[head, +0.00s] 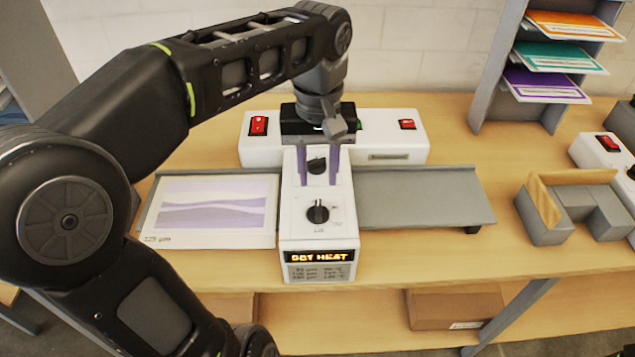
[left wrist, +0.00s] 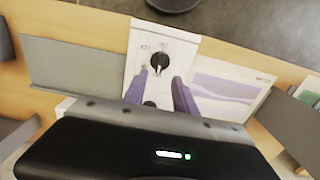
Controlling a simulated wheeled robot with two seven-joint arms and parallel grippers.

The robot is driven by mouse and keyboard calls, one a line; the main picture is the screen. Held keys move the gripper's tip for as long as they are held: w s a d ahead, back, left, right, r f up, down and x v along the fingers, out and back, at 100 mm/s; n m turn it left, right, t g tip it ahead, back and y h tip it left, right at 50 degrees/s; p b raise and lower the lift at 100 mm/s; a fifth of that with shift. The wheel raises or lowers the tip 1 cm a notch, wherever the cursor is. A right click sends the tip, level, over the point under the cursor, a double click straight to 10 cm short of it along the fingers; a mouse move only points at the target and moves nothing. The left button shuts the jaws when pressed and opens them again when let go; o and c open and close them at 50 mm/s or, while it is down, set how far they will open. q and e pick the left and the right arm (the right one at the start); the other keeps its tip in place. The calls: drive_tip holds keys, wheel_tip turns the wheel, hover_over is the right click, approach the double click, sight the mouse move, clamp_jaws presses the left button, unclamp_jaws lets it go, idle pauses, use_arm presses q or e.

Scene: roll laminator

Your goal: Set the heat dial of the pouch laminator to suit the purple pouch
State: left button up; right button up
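The white pouch laminator (head: 292,235) has a front black dial (head: 318,211) with small marks around it, and a rear black knob (head: 316,166). Its display (head: 317,256) reads "SET HEAT" in orange; the small chart (head: 318,272) below is too blurred to read surely. The purple-patterned pouch (head: 215,205) lies flat on the left side, its corner label ending in "µm". My left gripper (head: 318,182) points down with purple fingers apart, flanking the rear knob in the head view. The left wrist view shows the dial (left wrist: 160,61) beyond the empty fingertips (left wrist: 164,88). My right gripper is not visible.
A grey tray (head: 425,197) extends right of the laminator. A white unit with red switches (head: 258,125) stands behind. A grey rack (head: 495,80) at back right holds orange, green and purple sheets. A wood-and-grey holder (head: 545,230) sits right.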

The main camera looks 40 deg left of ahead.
sight(318, 207)
use_arm(q)
drive_tip(key=shift+s+d+r, duration=0.1)
drive_tip(key=shift+s+d, duration=0.05)
drive_tip(key=shift+s, duration=0.1)
drive_tip(key=shift+w+f, duration=0.1)
drive_tip(key=shift+f, duration=3.9)
drive_tip(key=shift+c, duration=0.5)
clamp_jaws()
